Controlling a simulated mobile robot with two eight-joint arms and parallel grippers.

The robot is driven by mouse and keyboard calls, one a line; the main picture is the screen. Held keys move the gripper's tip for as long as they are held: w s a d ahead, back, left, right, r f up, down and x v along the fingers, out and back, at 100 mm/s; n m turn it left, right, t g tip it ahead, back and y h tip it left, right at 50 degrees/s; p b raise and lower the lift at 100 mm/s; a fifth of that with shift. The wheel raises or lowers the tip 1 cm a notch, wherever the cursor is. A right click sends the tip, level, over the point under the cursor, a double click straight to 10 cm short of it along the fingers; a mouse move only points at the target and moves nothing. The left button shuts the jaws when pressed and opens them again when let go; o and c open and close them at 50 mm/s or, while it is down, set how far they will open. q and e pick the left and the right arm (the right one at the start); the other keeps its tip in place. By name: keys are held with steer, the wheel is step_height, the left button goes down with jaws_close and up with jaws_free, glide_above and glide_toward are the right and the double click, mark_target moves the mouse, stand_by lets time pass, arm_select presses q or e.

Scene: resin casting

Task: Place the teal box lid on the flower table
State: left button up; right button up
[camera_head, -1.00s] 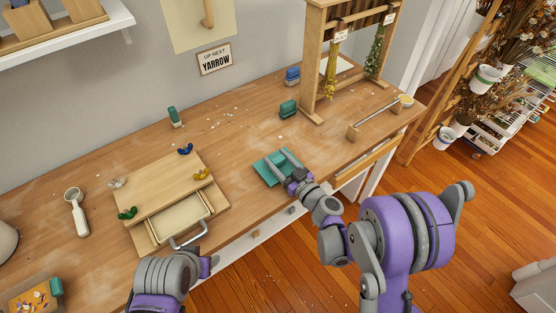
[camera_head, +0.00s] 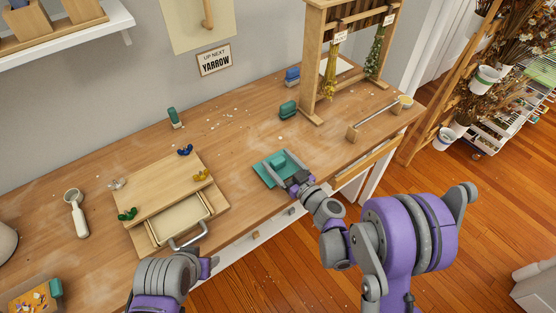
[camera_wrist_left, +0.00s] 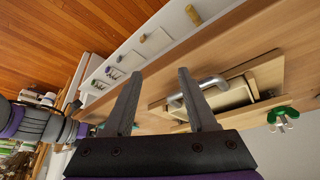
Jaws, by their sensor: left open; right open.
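A wooden box with an open drawer (camera_head: 180,220) and metal handle stands left of the lid. A teal block (camera_head: 288,109) and a wooden drying frame (camera_head: 312,60) stand behind. Table around the lid is mostly clear.

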steer(key=s+d+m+g+h, duration=0.2)
steer(key=s+d, duration=0.3)
steer(key=s, duration=0.5)
steer(key=s+d+m+g+h, duration=0.2)
steer(key=s+d+g+h, duration=0.2)
steer(key=s, duration=0.6)
steer(key=s+d+m+g+h+b, duration=0.1)
steer(key=s+d+m+g+h, duration=0.2)
steer(key=s+d, duration=0.5)
steer(key=shift+s+d+f+g+h, duration=0.15)
steer(key=shift+s+f+g+h, duration=0.15)
steer(key=shift+s+h, duration=0.7)
steer(key=shift+s, duration=0.15)
